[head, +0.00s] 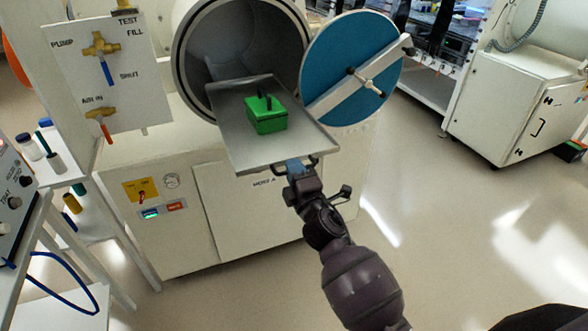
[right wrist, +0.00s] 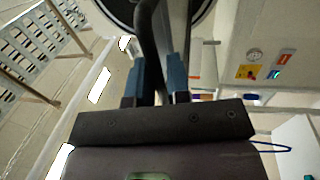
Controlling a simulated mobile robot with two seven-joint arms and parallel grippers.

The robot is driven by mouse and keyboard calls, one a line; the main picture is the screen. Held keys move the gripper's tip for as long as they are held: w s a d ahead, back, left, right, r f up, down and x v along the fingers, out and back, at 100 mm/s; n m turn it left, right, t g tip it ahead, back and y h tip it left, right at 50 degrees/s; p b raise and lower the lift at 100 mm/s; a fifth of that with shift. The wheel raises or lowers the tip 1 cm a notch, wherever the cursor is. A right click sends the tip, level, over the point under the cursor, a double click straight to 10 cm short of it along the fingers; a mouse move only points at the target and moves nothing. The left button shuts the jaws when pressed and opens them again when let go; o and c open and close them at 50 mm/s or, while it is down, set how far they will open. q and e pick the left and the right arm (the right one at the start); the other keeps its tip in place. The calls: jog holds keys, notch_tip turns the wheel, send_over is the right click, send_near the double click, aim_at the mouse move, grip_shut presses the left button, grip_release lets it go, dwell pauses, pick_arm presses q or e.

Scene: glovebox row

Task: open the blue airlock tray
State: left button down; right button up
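The airlock is a round grey chamber (head: 190,50) with its blue door (head: 330,62) swung open to the right. Its metal tray (head: 232,132) sticks out of the opening towards me, with a green box (head: 268,122) with a dark handle on it. My right gripper (head: 296,167) is at the tray's front edge, its blue fingertips at the dark tray handle (head: 312,166). In the right wrist view the fingers (right wrist: 154,85) stand close on both sides of the dark handle bar (right wrist: 150,35) and appear closed on it. My left gripper is not in view.
A valve panel (head: 132,95) stands left of the chamber, above a white cabinet (head: 225,225). A shelf with bottles (head: 70,203) and a blue cable (head: 62,262) are at the far left. The floor (head: 450,220) to the right is clear up to another white cabinet (head: 510,105).

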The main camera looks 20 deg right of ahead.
jog(key=shift+o, duration=1.1)
jog(key=shift+s, duration=0.1)
jog(key=shift+o, duration=0.3)
jog(key=s+f+b, duration=0.1)
jog(key=s+f, duration=0.1)
jog(key=s, duration=0.8)
jog(key=shift+s+d, duration=0.2)
jog(key=shift+s, duration=0.1)
